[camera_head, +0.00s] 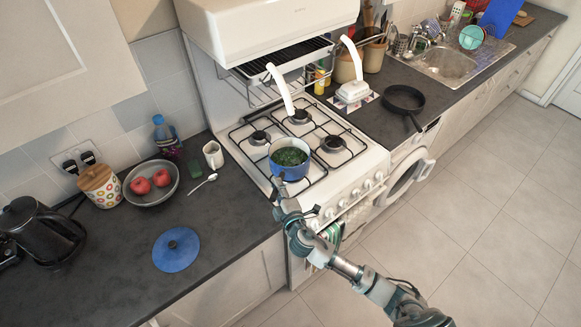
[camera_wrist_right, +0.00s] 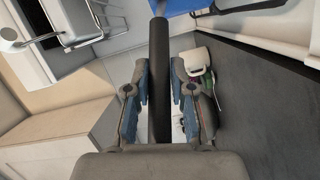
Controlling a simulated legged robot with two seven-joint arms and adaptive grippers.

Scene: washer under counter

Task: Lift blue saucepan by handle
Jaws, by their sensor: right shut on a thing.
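The blue saucepan (camera_head: 291,172) with dark green contents is over the front-left part of the stove. Its bottom is hidden, so I cannot tell whether it touches the grate. My right gripper (camera_head: 277,192) is at the saucepan's near side, its arm coming in from the lower right. In the right wrist view, the right gripper (camera_wrist_right: 160,77) is shut on the dark saucepan handle (camera_wrist_right: 159,45), which runs lengthwise between the fingers. A bit of blue saucepan (camera_wrist_right: 184,4) shows at the top edge. My left gripper is out of view.
The stove (camera_head: 344,184) has several burners and front knobs. A blue lid (camera_head: 176,250), a bowl of red fruit (camera_head: 151,184) and a black kettle (camera_head: 40,232) stand on the left counter. A black frying pan (camera_head: 404,98) is on the right counter.

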